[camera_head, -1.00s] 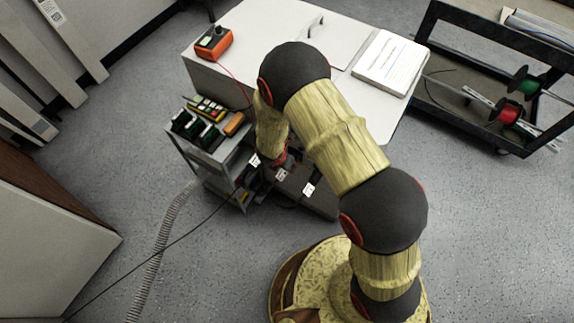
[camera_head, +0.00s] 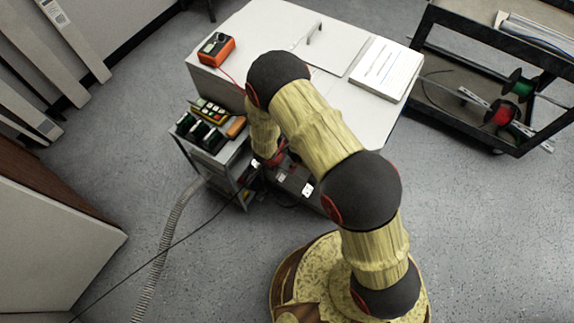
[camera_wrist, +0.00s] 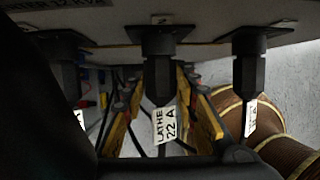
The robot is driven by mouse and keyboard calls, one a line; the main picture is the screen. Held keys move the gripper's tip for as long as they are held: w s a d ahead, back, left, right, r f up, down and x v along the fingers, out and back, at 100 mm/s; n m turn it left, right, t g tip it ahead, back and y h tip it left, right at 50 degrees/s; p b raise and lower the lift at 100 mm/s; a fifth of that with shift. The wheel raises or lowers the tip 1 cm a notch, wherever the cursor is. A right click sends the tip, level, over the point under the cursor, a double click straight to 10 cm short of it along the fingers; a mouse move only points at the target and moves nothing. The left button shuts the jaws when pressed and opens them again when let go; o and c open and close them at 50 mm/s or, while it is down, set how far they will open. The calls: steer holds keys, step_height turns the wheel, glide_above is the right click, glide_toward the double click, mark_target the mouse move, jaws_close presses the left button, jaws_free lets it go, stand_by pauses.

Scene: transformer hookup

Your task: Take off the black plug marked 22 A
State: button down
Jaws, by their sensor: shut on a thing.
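The black plug marked LATHE 22 A (camera_wrist: 160,78) hangs upright in the middle of the wrist view, its top meeting a black socket (camera_wrist: 160,33) under the panel (camera_wrist: 110,30). I see no clear gap there. Its white label (camera_wrist: 165,125) faces me. My gripper (camera_wrist: 162,85) has yellow-and-black fingers on both sides of the plug, shut on it; the exact contact is partly hidden. In the head view my gripper (camera_head: 276,158) is at the low side of the white cabinet (camera_head: 345,105), mostly covered by my arm.
Similar black plugs hang close by at left (camera_wrist: 70,75) and right (camera_wrist: 249,75). In the head view, a small cart (camera_head: 215,155) stands left of my gripper, and a black cable (camera_head: 190,235) crosses the floor.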

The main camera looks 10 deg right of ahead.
steer(key=shift+w+a+r+g+h+p, duration=0.15)
steer(key=shift+w+r+g+h+p, duration=0.25)
steer(key=shift+p, duration=2.3)
steer(key=shift+s+f+p, duration=0.15)
steer(key=shift+f+p, duration=0.1)
steer(key=shift+p, duration=0.65)
steer(key=shift+n+g+h+p, duration=0.3)
steer(key=shift+g+h+p, duration=0.2)
steer(key=shift+h+p, duration=0.35)
steer(key=shift+a+f+h+b, duration=0.1)
steer(key=shift+f+h+b, duration=0.15)
steer(key=shift+f+b, duration=0.15)
steer(key=c, duration=2)
jaws_free()
steer(key=shift+r, duration=0.3)
jaws_close()
